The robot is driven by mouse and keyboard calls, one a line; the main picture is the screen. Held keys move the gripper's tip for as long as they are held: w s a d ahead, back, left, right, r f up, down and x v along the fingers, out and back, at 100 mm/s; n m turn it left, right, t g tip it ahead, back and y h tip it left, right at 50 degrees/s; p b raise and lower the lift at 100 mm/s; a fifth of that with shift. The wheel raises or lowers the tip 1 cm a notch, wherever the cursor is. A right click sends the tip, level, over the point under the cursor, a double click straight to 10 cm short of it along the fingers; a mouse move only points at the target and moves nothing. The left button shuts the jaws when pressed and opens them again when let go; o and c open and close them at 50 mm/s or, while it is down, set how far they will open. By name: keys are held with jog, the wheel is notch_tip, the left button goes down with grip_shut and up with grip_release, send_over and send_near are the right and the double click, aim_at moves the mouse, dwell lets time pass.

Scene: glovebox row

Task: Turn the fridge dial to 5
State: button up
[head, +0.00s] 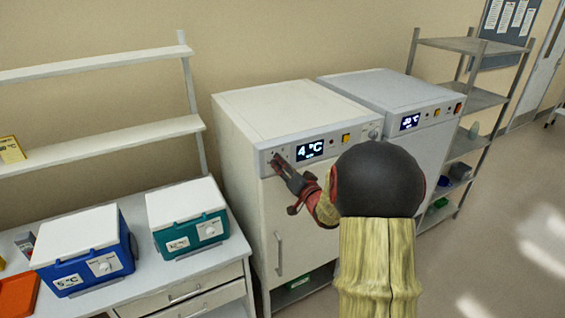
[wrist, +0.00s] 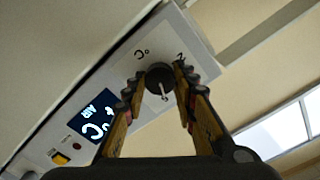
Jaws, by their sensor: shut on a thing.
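The fridge (head: 245,190) is the nearer white cabinet, and its lit display (head: 310,149) reads 4 °C. My gripper (head: 279,163) reaches the left end of its front panel, and the fingers hide most of the dial in the head view. In the wrist view the dial (wrist: 158,79) is a dark round knob with a pale pointer line, on the pale panel. My gripper's two fingers (wrist: 159,88) are closed around it, one on each side. The display (wrist: 94,115) shows tilted in the wrist view. Small marks around the dial are only partly readable.
A second cabinet (head: 420,92) with its own display stands to the right. Blue (head: 90,258) and teal (head: 190,222) cool boxes with white lids and dials sit on the bench at left. A wire-grey shelf rack (head: 462,145) stands at far right. Floor at right is clear.

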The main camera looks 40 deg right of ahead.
jog(key=shift+m, duration=0.6)
jog(key=shift+p, duration=0.3)
jog(key=o, duration=1.2)
jog(key=shift+c, duration=0.2)
jog(key=shift+s, duration=0.1)
jog(key=v, duration=1.1)
jog(key=shift+s+a, duration=0.2)
jog(key=shift+s, duration=0.2)
